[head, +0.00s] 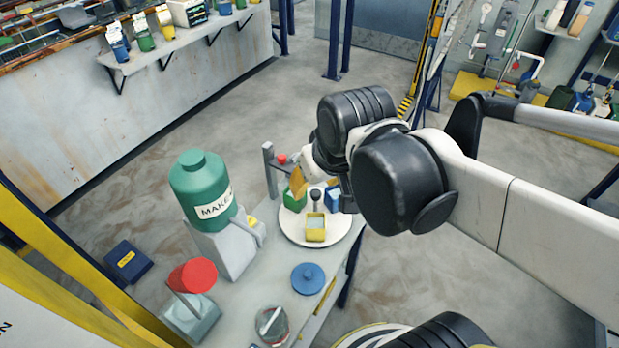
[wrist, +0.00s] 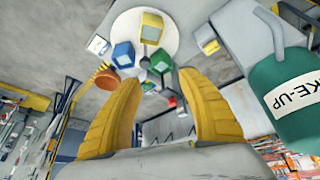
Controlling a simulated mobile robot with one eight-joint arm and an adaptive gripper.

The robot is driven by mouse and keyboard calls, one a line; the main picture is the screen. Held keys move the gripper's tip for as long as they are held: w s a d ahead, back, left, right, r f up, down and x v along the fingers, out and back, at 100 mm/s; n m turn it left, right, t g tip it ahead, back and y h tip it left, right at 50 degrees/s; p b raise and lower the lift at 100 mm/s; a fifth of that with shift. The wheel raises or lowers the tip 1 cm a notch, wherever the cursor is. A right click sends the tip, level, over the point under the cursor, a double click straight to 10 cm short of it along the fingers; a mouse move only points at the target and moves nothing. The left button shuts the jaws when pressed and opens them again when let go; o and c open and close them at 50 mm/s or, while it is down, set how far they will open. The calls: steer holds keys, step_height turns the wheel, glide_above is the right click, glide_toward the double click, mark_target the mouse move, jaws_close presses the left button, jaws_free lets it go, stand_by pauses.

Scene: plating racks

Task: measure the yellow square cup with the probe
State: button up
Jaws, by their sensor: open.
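The yellow square cup (head: 316,234) stands on a round white turntable (head: 343,232), on its near side in the head view. It also shows in the wrist view (wrist: 151,22), at the top, beyond my fingertips. A green cup (head: 293,203) and a blue cup (head: 333,201) share the turntable, around a dark central knob. My gripper (wrist: 156,77) is open, its yellow fingers apart with nothing seen held between them. In the head view it hangs over the turntable's far side, partly hidden by my arm. I cannot pick out the probe for certain.
A green make-up tank (head: 197,182) stands left of the turntable. A grey post (head: 269,172) with a red knob nearby stands behind it.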

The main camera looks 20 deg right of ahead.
mark_target(316, 192)
steer(key=w+d+f+g+p, duration=0.2)
steer(key=w+d+g+p, duration=0.25)
steer(key=w, duration=0.25)
steer(key=shift+n+g, duration=0.3)
steer(key=shift+g, duration=0.05)
steer(key=f+b, duration=0.1)
steer(key=f, duration=0.4)
steer(key=f+b, duration=0.1)
steer(key=f, duration=0.5)
steer(key=shift+w+a+f, duration=0.2)
jaws_close()
